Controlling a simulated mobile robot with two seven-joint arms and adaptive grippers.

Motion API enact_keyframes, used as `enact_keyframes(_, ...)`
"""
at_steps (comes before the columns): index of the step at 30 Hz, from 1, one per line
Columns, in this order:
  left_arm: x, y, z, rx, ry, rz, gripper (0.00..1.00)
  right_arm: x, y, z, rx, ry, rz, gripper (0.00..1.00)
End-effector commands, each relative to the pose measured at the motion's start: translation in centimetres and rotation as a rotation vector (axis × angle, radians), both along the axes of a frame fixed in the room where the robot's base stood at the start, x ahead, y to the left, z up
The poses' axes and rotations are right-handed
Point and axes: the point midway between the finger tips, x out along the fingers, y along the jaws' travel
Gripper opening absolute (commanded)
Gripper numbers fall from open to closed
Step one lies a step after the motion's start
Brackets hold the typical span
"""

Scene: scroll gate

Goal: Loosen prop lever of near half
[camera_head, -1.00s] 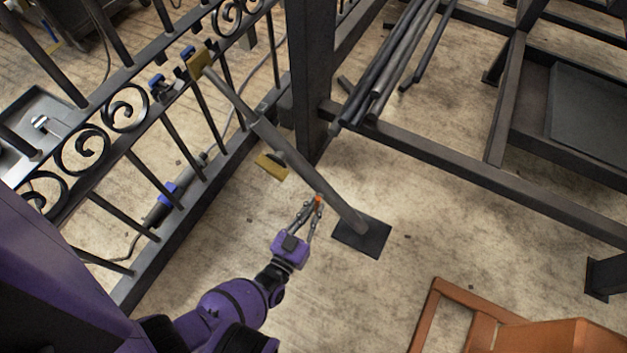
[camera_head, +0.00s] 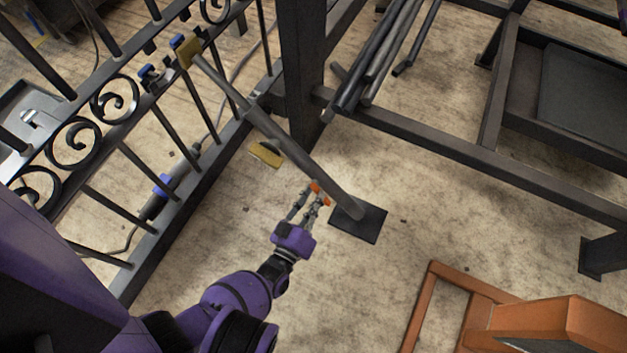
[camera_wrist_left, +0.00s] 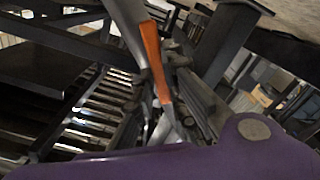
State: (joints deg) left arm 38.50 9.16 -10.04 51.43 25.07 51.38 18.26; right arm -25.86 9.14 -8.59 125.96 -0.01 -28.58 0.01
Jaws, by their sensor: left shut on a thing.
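My left gripper (camera_head: 317,196) is beside the tube, just above the foot plate, shut on the orange lever. In the left wrist view the orange lever (camera_wrist_left: 155,60) lies against the silvery tube, partly hidden by dark finger parts. My right gripper is not in view.
The black gate with scrolls (camera_head: 115,95) stands at the left. A yellow block (camera_head: 266,155) is beside the tube. A dark post (camera_head: 303,65) and frame rails holding several pipes (camera_head: 385,60) are beyond. An orange-brown wooden object (camera_head: 560,330) is at lower right.

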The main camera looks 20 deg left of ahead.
Motion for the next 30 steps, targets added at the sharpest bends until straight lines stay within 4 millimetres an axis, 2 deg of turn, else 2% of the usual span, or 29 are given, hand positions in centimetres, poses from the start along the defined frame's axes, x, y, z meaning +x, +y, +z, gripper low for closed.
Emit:
enact_keyframes(18, -0.03, -0.17, 0.12, -0.051, 0.000, 0.000, 0.00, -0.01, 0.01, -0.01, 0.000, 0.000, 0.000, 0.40)
enact_keyframes(19, -0.03, -0.17, 0.12, -0.051, 0.000, 0.000, 0.15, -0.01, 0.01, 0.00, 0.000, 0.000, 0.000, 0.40)
enact_keyframes(23, -0.03, -0.17, 0.11, -0.051, 0.002, 0.000, 0.31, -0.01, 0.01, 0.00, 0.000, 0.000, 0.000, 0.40)
enact_keyframes(30, -0.03, -0.15, 0.10, -0.050, 0.002, 0.000, 0.31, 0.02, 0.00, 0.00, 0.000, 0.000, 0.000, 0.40)
